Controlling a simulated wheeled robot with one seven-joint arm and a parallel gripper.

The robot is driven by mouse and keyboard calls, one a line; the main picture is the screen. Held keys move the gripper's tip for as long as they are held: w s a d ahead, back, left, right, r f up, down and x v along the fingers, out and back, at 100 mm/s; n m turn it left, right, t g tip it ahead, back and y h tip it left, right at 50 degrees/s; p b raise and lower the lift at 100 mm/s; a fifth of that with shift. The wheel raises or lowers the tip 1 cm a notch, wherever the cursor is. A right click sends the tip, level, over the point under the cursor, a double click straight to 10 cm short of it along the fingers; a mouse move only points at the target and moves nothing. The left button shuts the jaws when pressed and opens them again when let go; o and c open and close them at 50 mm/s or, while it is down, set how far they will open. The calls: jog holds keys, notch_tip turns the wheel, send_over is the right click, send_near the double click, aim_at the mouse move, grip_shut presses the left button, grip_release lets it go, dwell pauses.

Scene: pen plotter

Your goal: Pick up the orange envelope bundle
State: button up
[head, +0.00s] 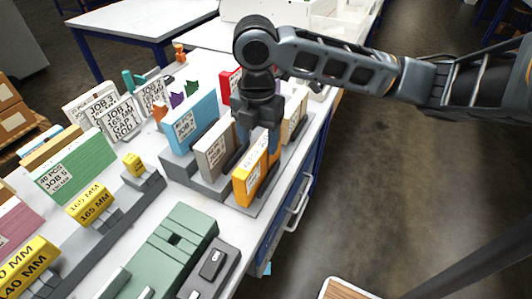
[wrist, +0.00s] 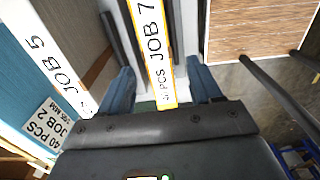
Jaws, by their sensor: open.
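The orange envelope bundle (head: 249,180) stands upright in the front right slot of a grey rack, with a white label on its face. In the wrist view its orange-edged top (wrist: 154,52) reads JOB 7. My gripper (head: 258,146) is directly above it, pointing down. In the wrist view the blue fingers (wrist: 160,88) are open, one on each side of the bundle, with gaps visible. The gripper hides part of the bundle's back half in the head view.
The grey rack (head: 230,207) also holds a blue bundle (head: 190,122), a grey-brown bundle (head: 214,152) and a cream bundle (head: 297,108). Yellow size blocks (head: 90,204) and a green device (head: 172,250) stand left and in front. Open floor lies right of the table.

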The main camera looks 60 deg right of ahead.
aim_at(260, 164)
jog(key=shift+d+f, duration=0.1)
jog(key=shift+f, duration=0.15)
notch_tip(260, 164, down, 7)
jog(key=shift+d+f+p, duration=0.1)
jog(key=shift+f+p, duration=0.05)
jog(key=shift+p, duration=0.25)
jog(key=shift+c, duration=0.2)
grip_shut()
jog(key=shift+w, duration=0.1)
